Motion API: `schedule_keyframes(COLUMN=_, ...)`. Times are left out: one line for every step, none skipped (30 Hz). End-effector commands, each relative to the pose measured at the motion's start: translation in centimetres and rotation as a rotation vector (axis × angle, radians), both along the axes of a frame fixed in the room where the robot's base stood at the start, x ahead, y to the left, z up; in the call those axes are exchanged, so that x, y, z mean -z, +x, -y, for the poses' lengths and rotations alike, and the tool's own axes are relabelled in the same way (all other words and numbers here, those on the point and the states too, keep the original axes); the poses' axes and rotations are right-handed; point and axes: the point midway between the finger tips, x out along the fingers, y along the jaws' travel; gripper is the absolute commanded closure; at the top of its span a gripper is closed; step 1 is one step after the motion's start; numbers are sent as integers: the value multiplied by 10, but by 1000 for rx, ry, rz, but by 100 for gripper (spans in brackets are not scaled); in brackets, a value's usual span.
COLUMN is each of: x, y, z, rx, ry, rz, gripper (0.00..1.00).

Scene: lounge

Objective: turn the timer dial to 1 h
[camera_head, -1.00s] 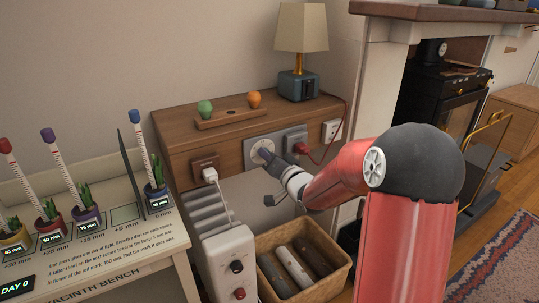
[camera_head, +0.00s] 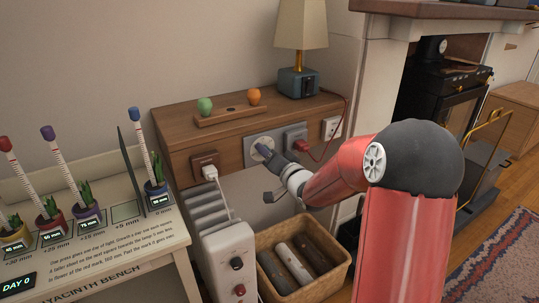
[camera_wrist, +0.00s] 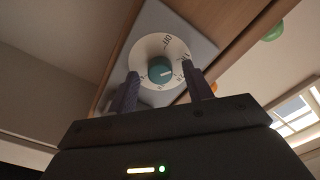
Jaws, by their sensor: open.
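The timer dial is a round white disc with numerals and a teal knob (camera_wrist: 161,70) at its middle, in the wrist view. It sits on a grey plate (camera_wrist: 205,47) on the wooden front. In the head view the white disc (camera_head: 260,146) is partly hidden by my gripper. My gripper (camera_wrist: 165,88) is open, with one dark finger on each side of the knob. I cannot tell whether either finger touches it. The numerals are too small to read surely. In the head view my gripper (camera_head: 269,155) reaches the dial from the lower right.
A red plug with a cord (camera_head: 301,145) is right of the dial. A white plug (camera_head: 210,173) is at its lower left. A lamp (camera_head: 298,84) stands above. A white heater (camera_head: 228,262) and a wicker basket (camera_head: 341,274) stand below. A bench (camera_head: 130,262) with potted plants is at left.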

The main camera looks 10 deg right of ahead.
Motion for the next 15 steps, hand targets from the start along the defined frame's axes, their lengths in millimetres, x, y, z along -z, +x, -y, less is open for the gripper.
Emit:
schedule_keyframes(x=0, y=0, z=0, rx=0, ry=0, rz=0, gripper=50)
schedule_keyframes(x=0, y=0, z=0, rx=0, ry=0, rz=0, gripper=50)
schedule_keyframes(x=0, y=-2, z=1, rx=0, ry=-1, rz=0, gripper=50)
schedule_keyframes(x=0, y=-3, z=1, rx=1, ry=-1, rz=1, gripper=50)
schedule_keyframes(x=0, y=-6, z=2, rx=1, ry=-1, rz=1, gripper=50)
schedule_keyframes(x=0, y=-10, z=4, rx=1, ry=-2, rz=1, gripper=50)
schedule_keyframes(x=0, y=-14, z=5, rx=1, ry=-2, rz=1, gripper=50)
schedule_keyframes(x=1, y=-19, z=7, rx=2, ry=-2, rz=0, gripper=50)
schedule_keyframes(x=0, y=-26, z=9, rx=3, ry=-3, rz=1, gripper=50)
schedule_keyframes(x=0, y=-31, z=11, rx=3, ry=-2, rz=1, gripper=50)
schedule_keyframes(x=0, y=-36, z=13, rx=3, ry=-3, rz=1, gripper=50)
schedule_keyframes(x=0, y=-43, z=14, rx=2, ry=-2, rz=0, gripper=50)
schedule_keyframes(x=0, y=-48, z=16, rx=2, ry=-2, rz=0, gripper=50)
schedule_keyframes(x=0, y=-52, z=17, rx=1, ry=-2, rz=1, gripper=50)
schedule_keyframes(x=0, y=-58, z=19, rx=2, ry=-3, rz=0, gripper=50)
